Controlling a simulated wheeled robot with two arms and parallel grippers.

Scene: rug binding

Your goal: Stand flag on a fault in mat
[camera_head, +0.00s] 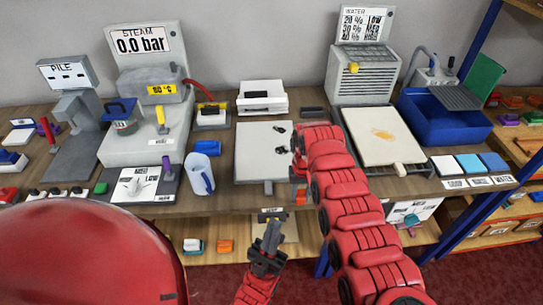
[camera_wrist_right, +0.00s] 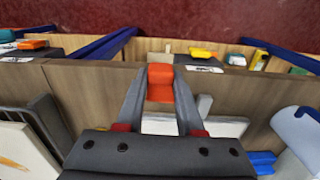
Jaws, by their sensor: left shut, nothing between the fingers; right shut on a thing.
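A pale mat (camera_head: 262,160) with several dark marks on its right side lies mid-bench in the head view. A second pale mat (camera_head: 375,143) with an orange-brown stain lies further right. My right gripper (camera_wrist_right: 160,95) is shut on a small orange-red block, seemingly the flag (camera_wrist_right: 160,78), in the right wrist view. In the head view that gripper is at the first mat's right edge, largely hidden by my red arm; I cannot tell its height above the bench. My left gripper (camera_head: 272,222) is shut and empty, low in front of the bench edge.
The steam machine (camera_head: 145,110) is at the back left, a white box (camera_head: 262,97) behind the mat. A blue tub (camera_head: 440,125) and coloured pads (camera_head: 468,163) are at right.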

